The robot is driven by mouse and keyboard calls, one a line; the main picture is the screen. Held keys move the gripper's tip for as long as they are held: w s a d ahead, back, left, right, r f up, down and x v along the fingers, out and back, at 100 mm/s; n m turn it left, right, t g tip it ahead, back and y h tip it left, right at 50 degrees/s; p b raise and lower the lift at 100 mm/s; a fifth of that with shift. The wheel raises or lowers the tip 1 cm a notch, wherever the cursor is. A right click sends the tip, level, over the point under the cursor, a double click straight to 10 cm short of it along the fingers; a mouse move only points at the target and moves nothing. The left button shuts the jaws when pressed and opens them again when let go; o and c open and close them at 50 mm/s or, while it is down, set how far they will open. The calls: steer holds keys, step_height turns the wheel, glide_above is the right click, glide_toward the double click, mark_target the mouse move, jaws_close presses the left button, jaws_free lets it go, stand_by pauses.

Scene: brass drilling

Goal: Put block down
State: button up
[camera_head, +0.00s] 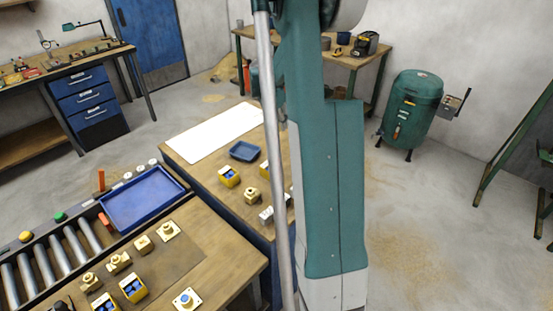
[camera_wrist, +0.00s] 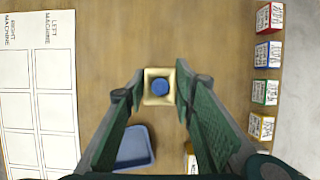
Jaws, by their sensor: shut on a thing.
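In the wrist view, my gripper (camera_wrist: 159,88) is shut on a square brass block (camera_wrist: 149,99) with a round blue centre. The block sits between the two green fingers, above a brown wooden table top (camera_wrist: 110,50). I cannot tell whether the block touches the table. In the head view, my teal arm hides the gripper and the held block. A white sheet with printed boxes (camera_wrist: 53,108), marked left machine and right machine, lies at the left of the wrist view. It also shows in the head view (camera_head: 215,132).
A small blue tray (camera_wrist: 135,150) lies near the lower left of my gripper. Several coloured labelled boxes (camera_wrist: 267,52) line the right table edge. In the head view, a large blue tray (camera_head: 145,198) and brass parts (camera_head: 143,244) occupy the nearer bench. Bare wood surrounds the held block.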

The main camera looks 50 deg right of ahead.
steer(key=shift+f+b, duration=0.3)
steer(key=shift+f, duration=2.75)
steer(key=shift+f, duration=1.9)
steer(key=shift+f+b, duration=0.15)
steer(key=shift+b, duration=0.15)
steer(key=o, duration=1.2)
steer(key=shift+o, duration=0.2)
steer(key=shift+r, duration=0.2)
steer(key=p+v, duration=0.1)
steer(key=v, duration=1.1)
